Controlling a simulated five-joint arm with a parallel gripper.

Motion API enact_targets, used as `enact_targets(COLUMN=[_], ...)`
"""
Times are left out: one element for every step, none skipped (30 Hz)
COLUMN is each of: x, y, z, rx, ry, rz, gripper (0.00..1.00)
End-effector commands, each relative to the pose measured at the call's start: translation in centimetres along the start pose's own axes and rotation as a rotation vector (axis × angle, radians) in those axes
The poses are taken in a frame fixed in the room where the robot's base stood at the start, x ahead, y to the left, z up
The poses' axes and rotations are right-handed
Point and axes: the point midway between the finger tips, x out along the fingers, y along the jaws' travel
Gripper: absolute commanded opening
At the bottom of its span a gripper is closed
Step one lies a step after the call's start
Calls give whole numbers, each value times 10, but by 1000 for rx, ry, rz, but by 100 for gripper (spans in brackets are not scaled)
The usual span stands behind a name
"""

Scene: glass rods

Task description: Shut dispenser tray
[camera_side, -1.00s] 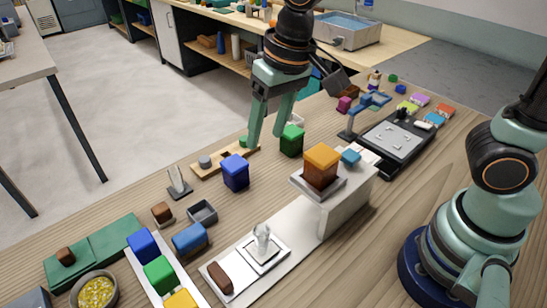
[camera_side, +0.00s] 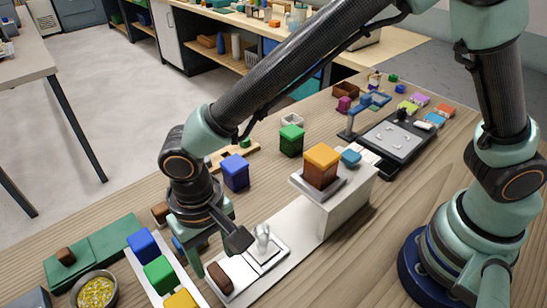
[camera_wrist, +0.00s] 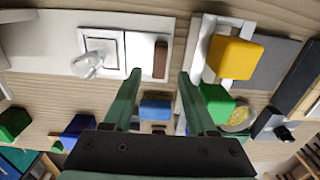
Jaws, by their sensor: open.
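The dispenser (camera_side: 345,205) is a white block with an orange-and-brown box (camera_side: 321,168) on top. From its foot a long white base runs toward the lower left. On it lies the white tray (camera_side: 241,284), pulled out from the block, with a clear glass-like piece (camera_side: 262,243) and a brown bar (camera_side: 220,278) at its outer end. The tray (camera_wrist: 128,70), glass piece (camera_wrist: 90,64) and brown bar (camera_wrist: 160,60) also show in the wrist view. My gripper (camera_wrist: 158,76) is open and empty, pointing down near the brown bar, apparently without touching it.
A white rack with blue (camera_side: 143,246), green (camera_side: 159,275) and yellow (camera_side: 181,302) blocks stands close left of my gripper. A blue block (camera_wrist: 155,109) shows between my fingers in the wrist view. A bowl of yellow bits (camera_side: 96,292) is at the lower left.

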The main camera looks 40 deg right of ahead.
Motion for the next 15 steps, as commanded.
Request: enact_targets(x=[11,17,24,30,34,40,44,48,52,55,58,60,62,63,64], y=[1,1,1,1,1,1,1,1,1,1,1,1,1,0,0], z=[1,1,1,1,1,1,1,0,0,0,0,0,0,0,0], rx=[0,0,0,0,0,0,0,0,0,0,0,0,0,0,0], ry=[-4,-4,-3,-4,-3,-3,-3,-2,-2,-2,-1,-1,-1,-1,0], rz=[4,5,4,5,4,4,3,2,3,2,1,1,1,1,0], gripper=[57,57,57,57,57,57,57,57,57,57,57,57,57,57,57])
